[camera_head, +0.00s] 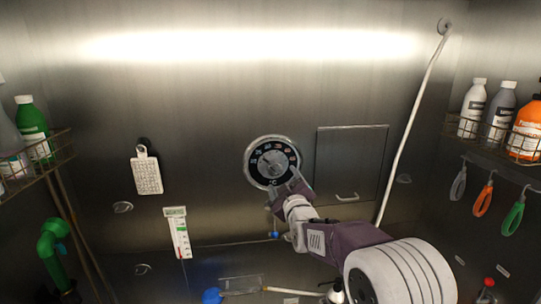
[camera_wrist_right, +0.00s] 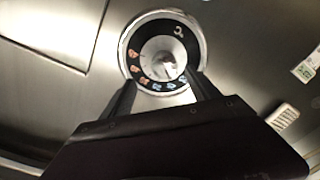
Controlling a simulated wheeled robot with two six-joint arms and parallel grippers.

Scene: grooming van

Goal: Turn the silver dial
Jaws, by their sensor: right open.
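The silver dial (camera_head: 273,160) is on the steel back wall, a round knob inside a black ring with coloured marks and a bright metal rim. In the right wrist view the dial (camera_wrist_right: 163,58) lies just beyond my fingertips, near the top middle. My right gripper (camera_head: 287,185) is at the lower right edge of the dial in the head view. Its two fingers show apart in the right wrist view (camera_wrist_right: 165,85), with the knob between and beyond them. I cannot tell whether a finger touches the dial. My left gripper is not in view.
A square wall panel (camera_head: 351,160) with a handle is right of the dial. A white brush-like pad (camera_head: 147,172) and a thermometer card (camera_head: 178,233) hang to the left. Bottle racks stand at both sides. A white hose (camera_head: 408,125) runs down the right.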

